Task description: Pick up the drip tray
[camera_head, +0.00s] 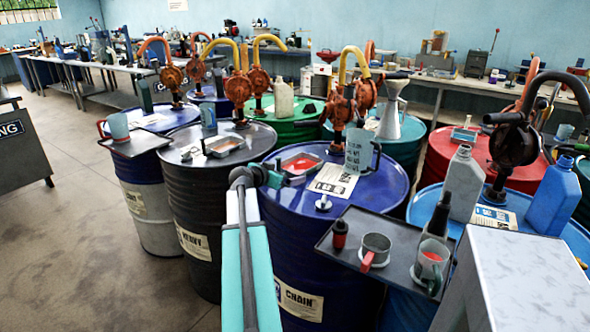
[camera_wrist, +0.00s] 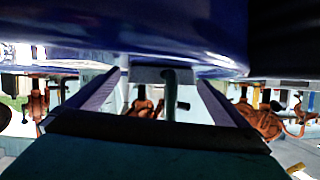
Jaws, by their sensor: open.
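A drip tray (camera_head: 318,157), a shallow grey pan with red liquid inside, sits on top of the dark blue drum (camera_head: 292,206) marked CHAIN. My gripper (camera_head: 273,175) is at the drum's rim, just left of the tray. In the wrist view my gripper (camera_wrist: 160,82) has its two fingers apart, with a grey edge (camera_wrist: 150,74), seemingly the tray's, between or just beyond their tips. Contact cannot be told. A second drip tray (camera_head: 222,145) with reddish liquid lies on the black drum to the left.
A side shelf (camera_head: 350,222) with cups is at right.

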